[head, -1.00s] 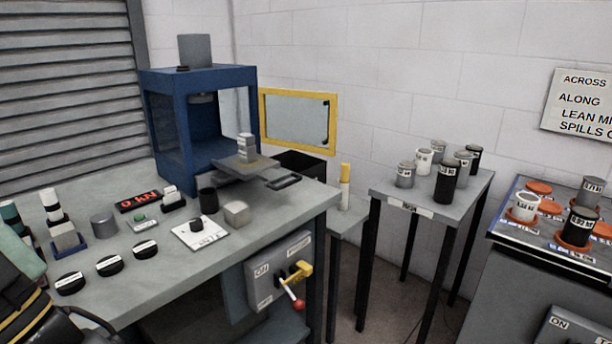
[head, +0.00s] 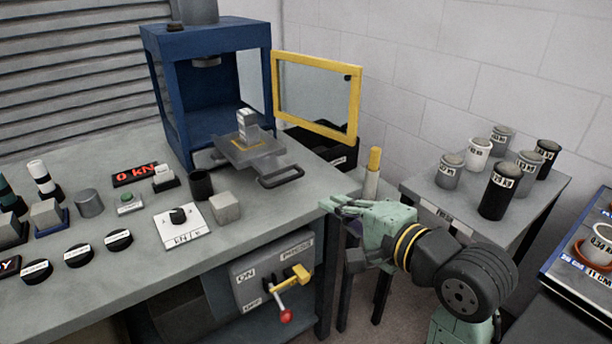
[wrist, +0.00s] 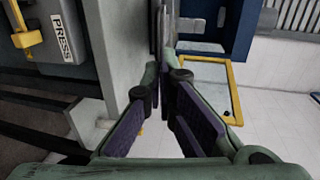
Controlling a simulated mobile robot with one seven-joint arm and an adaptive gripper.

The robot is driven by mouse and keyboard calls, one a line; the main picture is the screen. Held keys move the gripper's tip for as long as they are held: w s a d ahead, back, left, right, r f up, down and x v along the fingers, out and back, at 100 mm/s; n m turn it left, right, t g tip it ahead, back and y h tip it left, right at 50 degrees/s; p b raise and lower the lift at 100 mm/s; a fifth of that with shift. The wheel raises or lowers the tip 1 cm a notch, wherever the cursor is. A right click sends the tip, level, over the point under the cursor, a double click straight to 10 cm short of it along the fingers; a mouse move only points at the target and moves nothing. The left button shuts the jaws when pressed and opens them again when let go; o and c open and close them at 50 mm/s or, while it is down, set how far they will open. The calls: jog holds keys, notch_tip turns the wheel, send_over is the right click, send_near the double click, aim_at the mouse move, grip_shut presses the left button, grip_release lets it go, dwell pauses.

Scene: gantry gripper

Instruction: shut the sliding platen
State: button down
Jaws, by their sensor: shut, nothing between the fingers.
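The sliding platen (head: 268,156) is a grey plate pulled out of the front of the blue press (head: 210,90). A dark bar handle (head: 281,177) sticks out from its front edge, over the bench. A small stack of pale specimens (head: 246,122) stands upright on the platen. My gripper (head: 324,203) is shut and empty at the right edge of the bench, to the right of the handle and nearer the camera, apart from it. In the wrist view, my gripper (wrist: 166,68) has its fingertips together, and they hide part of what lies beyond.
The yellow-framed guard door (head: 345,133) stands open right of the platen. A yellow-topped post (head: 373,170) stands behind my gripper. A grey cube (head: 225,206), a black cup (head: 201,185) and a dial plate (head: 180,227) sit left of the handle. A side table (head: 420,195) holds several weights.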

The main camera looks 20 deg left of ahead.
jog(key=p+x, duration=0.1)
jog(key=x, duration=1.2)
jog(key=shift+a+p, duration=0.25)
jog(key=shift+p, duration=0.1)
jog(key=shift+w, duration=0.1)
